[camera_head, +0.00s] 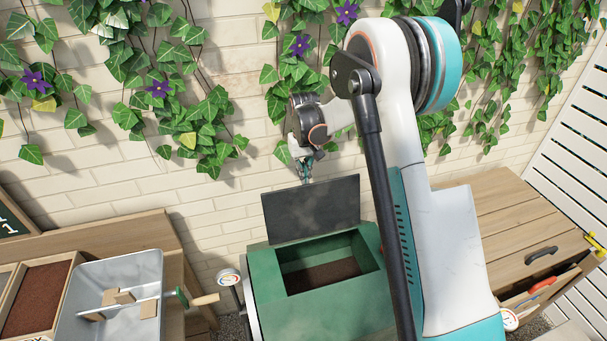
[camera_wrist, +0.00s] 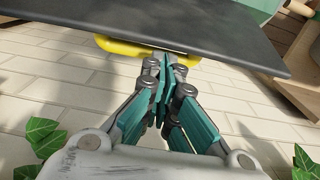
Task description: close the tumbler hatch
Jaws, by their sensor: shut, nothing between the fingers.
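The tumbler (camera_head: 320,312) is a green box with a rectangular opening and brown soil inside. Its dark grey hatch (camera_head: 311,210) stands raised, roughly upright, along the back edge of the opening. My gripper (camera_head: 306,178) is shut, just above and behind the hatch's top edge. In the wrist view the hatch (camera_wrist: 150,32) crosses the top as a dark panel with a yellow handle (camera_wrist: 118,46) on its underside. My gripper (camera_wrist: 165,66) has its fingertips together close to the handle. I cannot tell whether they touch it.
A wooden cabinet (camera_head: 500,225) with an open drawer stands at the right. A brick wall (camera_head: 225,215) with ivy is close behind the tumbler.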

